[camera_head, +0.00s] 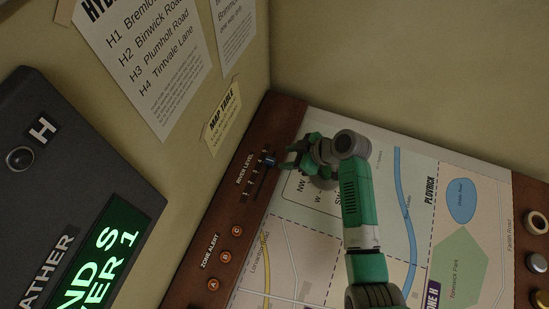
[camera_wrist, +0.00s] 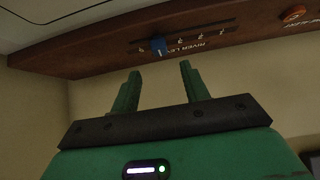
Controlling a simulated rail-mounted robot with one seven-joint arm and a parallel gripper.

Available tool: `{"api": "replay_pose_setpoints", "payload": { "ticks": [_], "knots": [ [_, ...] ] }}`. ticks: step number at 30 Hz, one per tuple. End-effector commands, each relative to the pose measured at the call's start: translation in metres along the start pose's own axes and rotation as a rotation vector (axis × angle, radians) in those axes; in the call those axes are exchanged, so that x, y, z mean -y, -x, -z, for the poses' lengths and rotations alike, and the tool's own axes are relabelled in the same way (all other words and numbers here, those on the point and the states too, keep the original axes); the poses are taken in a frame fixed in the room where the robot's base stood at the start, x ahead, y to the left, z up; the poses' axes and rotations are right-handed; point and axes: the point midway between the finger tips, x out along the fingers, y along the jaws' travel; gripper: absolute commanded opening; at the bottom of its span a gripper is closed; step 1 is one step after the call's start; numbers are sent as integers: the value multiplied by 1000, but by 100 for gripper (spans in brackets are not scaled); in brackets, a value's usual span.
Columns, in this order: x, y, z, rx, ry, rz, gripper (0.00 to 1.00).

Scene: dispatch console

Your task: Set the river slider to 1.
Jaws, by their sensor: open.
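The river level slider is a slot in the brown wooden frame, with a small blue knob (camera_wrist: 158,46) and number marks beside it. In the head view the blue knob (camera_head: 270,160) sits near the slot's far, upper end; I cannot read its number for certain. In the wrist view the knob is near the slot's left end. My gripper (camera_head: 287,158) is open and close beside the knob in the head view. In the wrist view its two green fingers (camera_wrist: 160,72) point towards the knob, which lies beyond their tips in the picture. Nothing is between the fingers.
Zone alert buttons A, B and C (camera_head: 225,257) lie further down the same brown frame (camera_head: 190,272). The map table (camera_head: 300,238) spreads under my arm. A dark display box (camera_head: 75,165) at the left shows green text ending "VER 1". Paper notices hang on the wall.

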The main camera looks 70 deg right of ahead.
Motion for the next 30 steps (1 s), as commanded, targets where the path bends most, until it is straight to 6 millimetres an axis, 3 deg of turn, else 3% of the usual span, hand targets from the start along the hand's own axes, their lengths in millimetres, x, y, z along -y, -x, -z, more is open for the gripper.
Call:
{"api": "replay_pose_setpoints", "payload": {
  "ticks": [6,12,22,29,30],
  "knots": [
    [0,-40,0,2,0,2,45],
    [0,-68,0,2,0,-1,45],
    [0,-75,0,2,0,-3,45],
    [0,-74,0,2,0,-3,2],
    [0,-74,0,2,0,-3,0]
  ]
}}
